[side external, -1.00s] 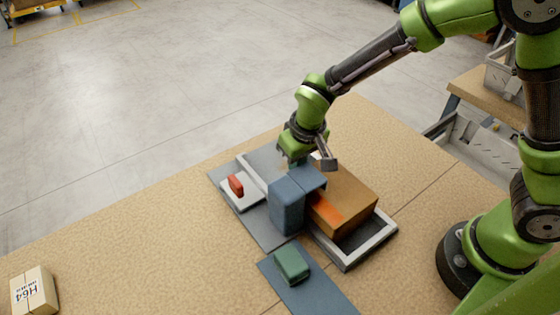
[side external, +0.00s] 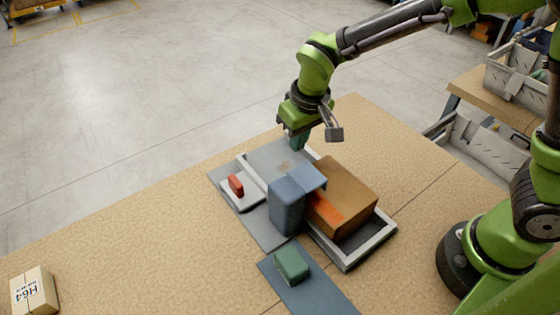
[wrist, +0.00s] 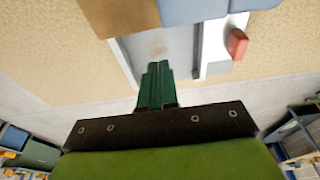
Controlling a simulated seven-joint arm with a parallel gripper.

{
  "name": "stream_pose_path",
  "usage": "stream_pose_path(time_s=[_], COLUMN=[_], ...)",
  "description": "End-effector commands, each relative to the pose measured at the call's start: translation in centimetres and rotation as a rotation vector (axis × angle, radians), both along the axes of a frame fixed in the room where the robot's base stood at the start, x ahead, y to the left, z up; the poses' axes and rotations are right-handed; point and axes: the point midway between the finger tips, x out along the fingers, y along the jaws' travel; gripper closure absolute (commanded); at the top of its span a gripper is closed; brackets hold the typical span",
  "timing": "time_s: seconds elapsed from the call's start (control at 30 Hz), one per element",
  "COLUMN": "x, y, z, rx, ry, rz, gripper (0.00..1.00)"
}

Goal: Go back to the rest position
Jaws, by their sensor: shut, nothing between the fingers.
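My gripper (side external: 299,141) is shut and empty. It hangs in the air above the back end of a grey tray (side external: 351,264) with a pale rim. In the wrist view its green fingers (wrist: 156,84) are together with nothing between them. A brown box (side external: 345,190) with an orange patch and a blue block (side external: 287,205) with a part reaching over to the right stand at the tray, apart from the gripper. Their edges also show at the top of the wrist view.
A red block (side external: 236,184) sits on a small white plate left of the tray. A green block (side external: 291,263) lies on a blue mat (side external: 318,297) in front. A box marked H64 (side external: 34,290) is at the far left. Grey bins (side external: 520,70) stand at the right. The table's left part is largely clear.

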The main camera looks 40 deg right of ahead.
Motion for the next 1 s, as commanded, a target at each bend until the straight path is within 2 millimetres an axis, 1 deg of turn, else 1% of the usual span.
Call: stream_pose_path(time_s=[0.23,0.27,0.3,0.33,0.47,0.6,0.7,0.8,0.9,1.0], x=[0.0,-0.4,-1.2,-1.9,-4.2,-7.3,-9.7,-11.8,-13.6,-14.7], y=[0.0,0.0,-0.1,-0.2,-2.1,-5.0,-7.0,-8.9,-10.3,-11.3], z=[0.0,-0.3,-0.7,-0.5,1.9,5.4,7.6,9.3,10.5,11.4], rx=[-0.001,0.0,0.002,0.011,0.072,0.161,0.218,0.264,0.295,0.312], ry=[0.001,0.013,0.033,0.04,0.027,-0.031,-0.094,-0.168,-0.243,-0.309], rz=[0.011,0.017,0.024,0.028,0.0,-0.063,-0.113,-0.167,-0.217,-0.259], gripper=[1.0,1.0,1.0,1.0,1.0,1.0,1.0,1.0,1.0,1.0])
